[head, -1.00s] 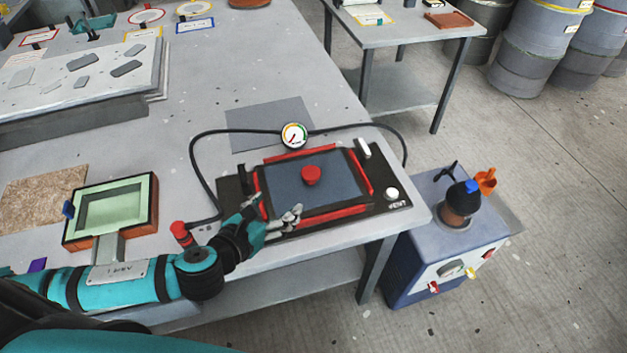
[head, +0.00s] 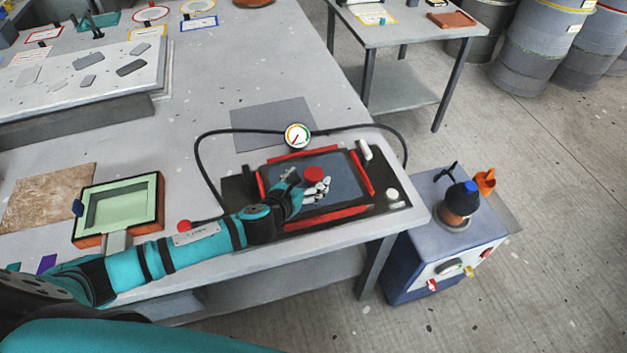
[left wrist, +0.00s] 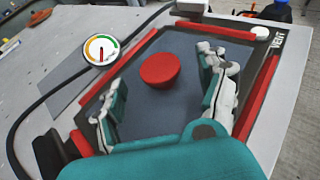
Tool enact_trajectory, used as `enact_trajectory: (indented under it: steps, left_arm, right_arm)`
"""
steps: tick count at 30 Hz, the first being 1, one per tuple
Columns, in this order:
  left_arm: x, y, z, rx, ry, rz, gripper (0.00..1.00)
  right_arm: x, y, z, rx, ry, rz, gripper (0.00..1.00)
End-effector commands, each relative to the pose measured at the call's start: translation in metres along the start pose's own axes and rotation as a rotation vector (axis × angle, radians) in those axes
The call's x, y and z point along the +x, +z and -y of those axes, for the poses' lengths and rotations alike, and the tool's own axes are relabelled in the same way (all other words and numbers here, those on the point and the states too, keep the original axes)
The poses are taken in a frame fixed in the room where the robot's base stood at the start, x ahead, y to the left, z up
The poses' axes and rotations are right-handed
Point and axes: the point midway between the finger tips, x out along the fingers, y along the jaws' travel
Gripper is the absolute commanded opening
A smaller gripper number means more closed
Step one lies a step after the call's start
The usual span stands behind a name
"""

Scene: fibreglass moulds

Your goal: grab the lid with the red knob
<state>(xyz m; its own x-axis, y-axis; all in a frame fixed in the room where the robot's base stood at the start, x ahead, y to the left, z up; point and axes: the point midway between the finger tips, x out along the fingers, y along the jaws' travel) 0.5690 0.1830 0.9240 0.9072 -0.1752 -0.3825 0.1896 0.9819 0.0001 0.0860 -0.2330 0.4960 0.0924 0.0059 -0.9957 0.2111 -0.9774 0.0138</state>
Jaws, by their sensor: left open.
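The lid (head: 345,170) is a dark blue-grey flat plate with a red knob (head: 314,174) at its middle. It lies inside red edge strips on a black base at the table's front right. In the left wrist view the lid (left wrist: 140,100) fills the middle, with the round red knob (left wrist: 160,69) on top. My left gripper (head: 304,182) is open just over the lid, its fingers either side of the knob in the picture. In the left wrist view the fingers (left wrist: 165,100) stand apart with the knob a little beyond them. I see no contact. My right gripper is not in view.
A black hose with a pressure gauge (head: 297,135) loops behind the base. A white lever (head: 364,149) and a white vent knob (head: 392,194) sit at the base's right side. A blue pump unit (head: 440,250) stands right of the table.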

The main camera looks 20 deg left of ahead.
Motion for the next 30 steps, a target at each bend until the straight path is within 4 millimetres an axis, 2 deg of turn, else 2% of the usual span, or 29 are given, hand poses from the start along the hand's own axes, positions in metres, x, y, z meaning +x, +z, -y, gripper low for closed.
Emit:
enact_trajectory:
  steps: [3, 6, 14, 17, 30]
  left_arm:
    - [0.017, 0.002, 0.0, -0.002, 0.0, 0.001, 0.75]
    - [0.025, 0.001, -0.001, -0.001, 0.0, 0.0, 0.75]
    - [0.028, 0.0, -0.001, 0.0, -0.001, 0.0, 0.75]
    - [0.028, 0.0, -0.001, 0.0, -0.001, 0.0, 0.64]
    - [0.028, 0.0, -0.001, 0.0, 0.0, -0.001, 0.07]
  right_arm:
    - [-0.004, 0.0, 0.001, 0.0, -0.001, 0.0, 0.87]
    - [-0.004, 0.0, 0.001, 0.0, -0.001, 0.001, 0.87]
    - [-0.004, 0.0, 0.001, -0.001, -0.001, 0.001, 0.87]
    - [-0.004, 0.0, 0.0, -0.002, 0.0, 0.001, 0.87]
    - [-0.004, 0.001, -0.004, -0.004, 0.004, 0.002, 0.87]
